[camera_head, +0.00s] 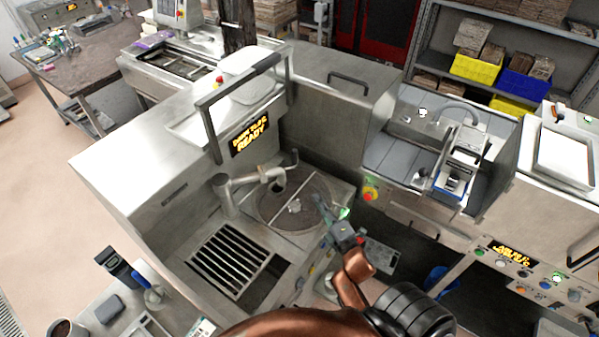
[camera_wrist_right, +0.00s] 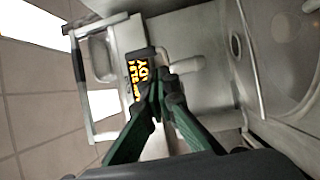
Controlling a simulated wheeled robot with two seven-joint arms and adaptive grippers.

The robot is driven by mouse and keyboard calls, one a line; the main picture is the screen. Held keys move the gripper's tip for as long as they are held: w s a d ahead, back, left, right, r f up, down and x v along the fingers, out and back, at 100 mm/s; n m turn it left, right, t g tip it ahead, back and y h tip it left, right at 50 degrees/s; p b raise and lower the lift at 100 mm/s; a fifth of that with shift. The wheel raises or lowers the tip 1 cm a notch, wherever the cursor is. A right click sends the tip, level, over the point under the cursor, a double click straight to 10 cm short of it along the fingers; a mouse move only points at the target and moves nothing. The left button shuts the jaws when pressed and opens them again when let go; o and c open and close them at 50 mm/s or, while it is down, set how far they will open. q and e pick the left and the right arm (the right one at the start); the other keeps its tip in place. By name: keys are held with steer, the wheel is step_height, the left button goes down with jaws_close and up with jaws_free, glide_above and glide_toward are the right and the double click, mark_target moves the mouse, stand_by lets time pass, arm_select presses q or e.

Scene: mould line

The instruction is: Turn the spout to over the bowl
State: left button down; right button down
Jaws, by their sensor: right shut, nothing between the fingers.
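The spout (camera_head: 250,179) is a grey metal pipe on an upright post at the left of the round bowl (camera_head: 318,193) in the steel machine. It reaches right, and its bent outlet end appears above the bowl's back left part; its exact height over the bowl is unclear. The bowl has a dark inside with a small pale hub. My right gripper (camera_head: 329,206) is shut and empty at the bowl's right front edge, apart from the spout. In the right wrist view its green fingers (camera_wrist_right: 160,85) meet at the tips. My left gripper does not show.
A slatted grate (camera_head: 230,262) lies in front of the spout post. A raised lid with a handle and a lit READY display (camera_head: 250,135) stand behind. A red button (camera_head: 370,194) is right of the bowl. A steel sink (camera_head: 400,155) stands farther right.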

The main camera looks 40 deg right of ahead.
steer(key=p+x, duration=0.4)
steer(key=x, duration=1)
steer(key=shift+a, duration=0.1)
